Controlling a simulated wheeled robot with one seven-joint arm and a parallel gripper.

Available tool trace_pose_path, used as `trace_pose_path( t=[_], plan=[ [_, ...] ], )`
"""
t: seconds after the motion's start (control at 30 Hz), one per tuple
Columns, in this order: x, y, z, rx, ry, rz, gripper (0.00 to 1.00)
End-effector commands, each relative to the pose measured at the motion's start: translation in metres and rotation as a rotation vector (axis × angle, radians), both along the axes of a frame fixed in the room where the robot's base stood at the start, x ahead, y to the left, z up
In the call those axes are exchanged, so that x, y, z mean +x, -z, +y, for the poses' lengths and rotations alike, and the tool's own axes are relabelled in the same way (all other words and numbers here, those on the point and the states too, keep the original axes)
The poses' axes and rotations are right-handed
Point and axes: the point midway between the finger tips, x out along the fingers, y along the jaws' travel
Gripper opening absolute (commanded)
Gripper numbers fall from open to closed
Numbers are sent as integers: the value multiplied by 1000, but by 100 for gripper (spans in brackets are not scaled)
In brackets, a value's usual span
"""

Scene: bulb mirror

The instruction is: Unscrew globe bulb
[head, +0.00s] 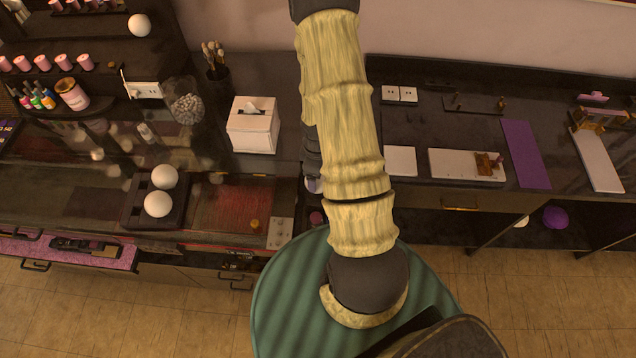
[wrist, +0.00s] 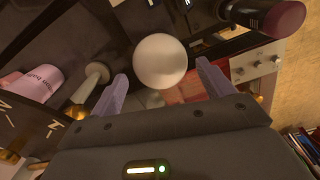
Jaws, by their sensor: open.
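One white globe bulb (head: 139,25) sits high on the dark frame at the upper left of the head view. Two white globes, a back one (head: 163,177) and a front one (head: 157,204), rest in a black holder (head: 131,216) on the counter. In the wrist view a white globe (wrist: 160,61) appears between and slightly beyond the fingertips of my gripper (wrist: 162,69). The fingers are spread, with visible space at each side of the globe. Which globe this is, I cannot tell. The globe's base is hidden. The head view does not show my gripper.
A tissue box (head: 253,127), a glass jar (head: 186,105) and a brush cup (head: 216,68) stand on the left counter. A white plate with knobs (wrist: 256,65) and a dark cylinder with a mauve end (wrist: 275,18) show right of the globe. A pink container (wrist: 30,87) is left.

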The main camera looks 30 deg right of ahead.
Motion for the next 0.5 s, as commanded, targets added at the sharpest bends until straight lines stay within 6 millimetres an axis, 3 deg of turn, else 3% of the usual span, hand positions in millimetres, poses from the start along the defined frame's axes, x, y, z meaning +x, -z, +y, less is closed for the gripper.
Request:
trace_pose_path(
  t=[0.33, 0.5],
  plan=[
    [0, 0, 0, 0, 56, 0, 80],
    [0, 1, 0, 0, 264, 0, 80]
  ],
)
